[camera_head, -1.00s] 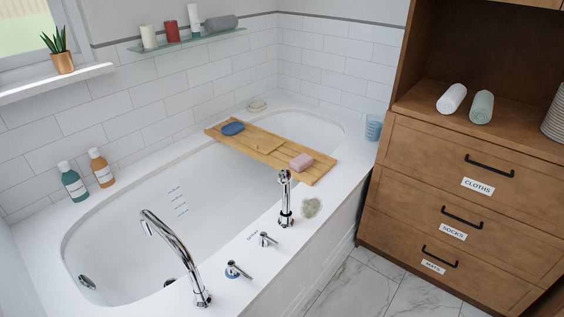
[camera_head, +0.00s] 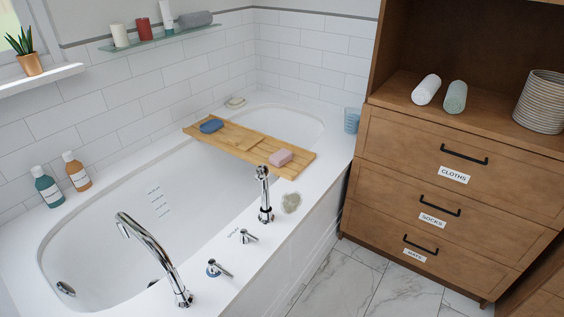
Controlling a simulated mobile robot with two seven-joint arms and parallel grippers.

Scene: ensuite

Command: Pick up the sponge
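A pale, rough, irregular lump (camera_head: 290,202) that looks like a natural sponge lies on the white bathtub rim, right of the upright chrome hand shower. A pink block (camera_head: 281,158) lies on the right end of the wooden bath tray (camera_head: 240,140), and a dark blue rounded piece (camera_head: 211,126) lies on its left part. I cannot tell for sure which of these is the sponge. Neither of my grippers is in view.
A chrome spout (camera_head: 150,250), a hand shower (camera_head: 264,195) and two small handles stand on the near rim, left of the lump. A wooden cabinet (camera_head: 455,150) with labelled drawers stands to the right. Marble floor (camera_head: 370,285) is clear in front of it. A blue cup (camera_head: 352,120) stands at the tub's far corner.

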